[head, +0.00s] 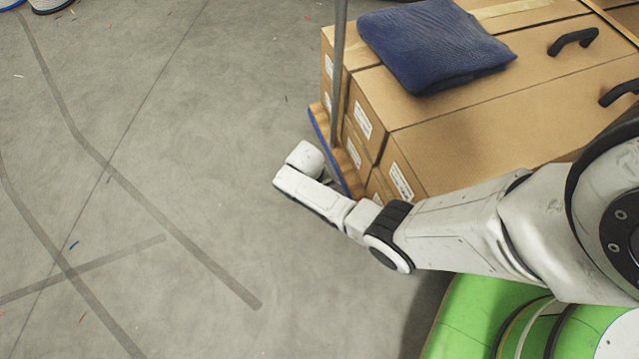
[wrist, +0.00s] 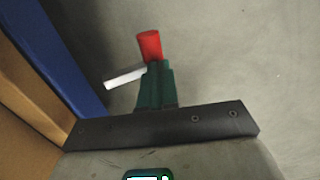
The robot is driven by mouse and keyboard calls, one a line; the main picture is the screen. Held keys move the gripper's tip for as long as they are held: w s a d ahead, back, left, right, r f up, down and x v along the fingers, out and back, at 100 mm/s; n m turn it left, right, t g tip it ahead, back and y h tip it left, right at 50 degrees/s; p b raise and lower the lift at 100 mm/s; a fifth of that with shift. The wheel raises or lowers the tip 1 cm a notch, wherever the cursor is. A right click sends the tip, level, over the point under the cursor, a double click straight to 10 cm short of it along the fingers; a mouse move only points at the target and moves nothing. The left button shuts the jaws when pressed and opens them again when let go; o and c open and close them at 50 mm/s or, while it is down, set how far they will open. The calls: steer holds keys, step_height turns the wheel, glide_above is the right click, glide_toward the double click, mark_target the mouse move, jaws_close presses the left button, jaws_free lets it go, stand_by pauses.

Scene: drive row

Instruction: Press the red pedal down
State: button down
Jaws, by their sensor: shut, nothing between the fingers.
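The red pedal (wrist: 150,45) shows in the wrist view as a short red piece above the middle of the picture. A pale grey lever (wrist: 124,77) sticks out to the left just below it. My gripper (wrist: 155,68) is shut and empty. Its dark green fingers stand together in the middle of the black bar, with their tips right at the lower end of the red pedal. I cannot tell whether they touch it. In the head view the white end of my arm is low beside the cart's near left corner; the pedal and fingertips are hidden there.
A cart with a blue edge (wrist: 55,58) stands close on the left in the wrist view. In the head view it carries cardboard boxes (head: 470,125) and a folded blue cloth (head: 435,45); a grey upright post (head: 338,75) rises at its corner. The concrete floor (head: 190,140) to the left is clear.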

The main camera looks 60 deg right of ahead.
steer(key=shift+f, duration=0.2)
stand_by(0.4)
steer(key=w+a+r+p, duration=0.1)
steer(key=a+r+p, duration=0.1)
steer(key=r+p, duration=0.2)
steer(key=w+a+r+p, duration=0.2)
steer(key=r+p, duration=0.3)
steer(key=r, duration=0.4)
steer(key=shift+r, duration=0.2)
steer(key=shift+w, duration=0.1)
steer(key=s+a+r+n+t+y, duration=0.1)
steer(key=s+a+r+n, duration=0.3)
steer(key=s+r, duration=0.5)
steer(key=s+a+r+n+t, duration=0.1)
steer(key=s+a+r+n, duration=0.2)
steer(key=s+a+r, duration=0.5)
steer(key=d+r+p, duration=0.1)
steer(key=r+p, duration=1.3)
steer(key=r, duration=0.1)
steer(key=d+r+p, duration=0.2)
steer(key=r+p, duration=1.2)
steer(key=r, duration=0.2)
steer(key=shift+w+d, duration=0.25)
steer(key=shift+r, duration=0.1)
